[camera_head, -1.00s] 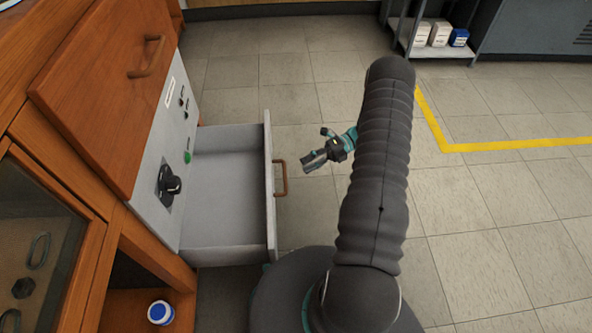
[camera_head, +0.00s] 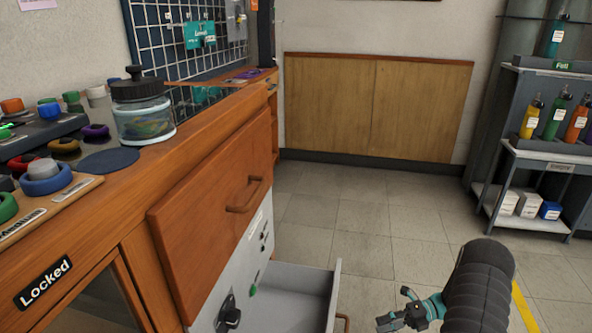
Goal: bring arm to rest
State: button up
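My arm (camera_head: 478,290) rises at the lower right in its dark ribbed sleeve. My gripper (camera_head: 390,322) shows at the bottom edge, to the left of the arm, over the floor and to the right of the open drawer. It is partly cut off by the picture's edge, and I cannot tell how far its fingers are apart. I see nothing held in it.
The grey drawer (camera_head: 300,279) stands open from the wooden bench (camera_head: 205,215), its handle close to my gripper. A lidded jar (camera_head: 143,110) and several coloured knobs stand on the bench. A shelf (camera_head: 555,158) with bottles is at right. The middle floor (camera_head: 350,205) is clear.

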jog(key=s+f+n+g+h, duration=0.1)
jog(key=s+f+n+h, duration=0.1)
jog(key=s+f+n, duration=0.35)
jog(key=s+a+r+n+h+p, duration=0.15)
jog(key=r+n+h, duration=0.25)
jog(key=r+n, duration=0.45)
jog(key=s+a+r+n+h, duration=0.2)
jog(key=s+r+n+h, duration=0.15)
jog(key=r+n, duration=0.5)
jog(key=s+a+r+n+h, duration=0.15)
jog(key=r+n+h, duration=0.35)
jog(key=r, duration=0.6)
jog(key=s+a+r+n+t+p, duration=0.1)
jog(key=s+a+r+n+t, duration=0.3)
jog(key=r, duration=0.6)
jog(key=s+a+r+n+t+h+p, duration=0.1)
jog(key=s+a+r+n+t, duration=0.2)
jog(key=s+a+r, duration=0.3)
notch_tip(320, 180, up, 4)
jog(key=shift+a+f+n+t+p, duration=0.1)
jog(key=shift+a+n+t+p, duration=0.25)
jog(key=shift+t, duration=0.15)
jog(key=shift+h, duration=0.25)
